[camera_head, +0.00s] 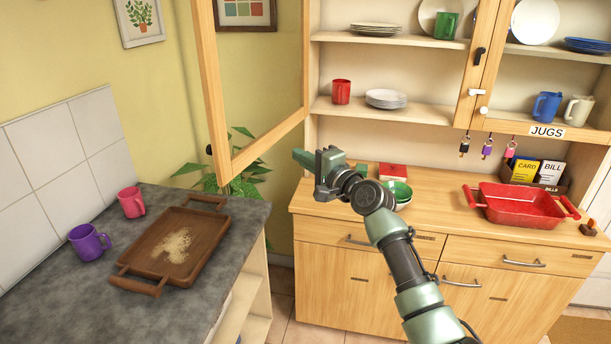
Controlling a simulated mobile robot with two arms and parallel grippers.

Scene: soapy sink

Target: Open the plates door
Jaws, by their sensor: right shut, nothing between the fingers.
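The left glazed door (216,100) of the wall cabinet stands swung wide open to the left, with its dark knob at its free edge. The shelves behind it hold white plates (386,98), a red cup (341,91) and a green cup (446,25). I cannot see a label for plates. My right gripper (304,158) is shut and empty. My left gripper is not in view.
A red dish (524,205) and green bowls (397,193) stand on the sideboard (450,222). A wooden tray (150,257), a pink mug (131,202) and a purple mug (88,243) are on the grey counter (60,310). A plant (240,184) is behind the open door.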

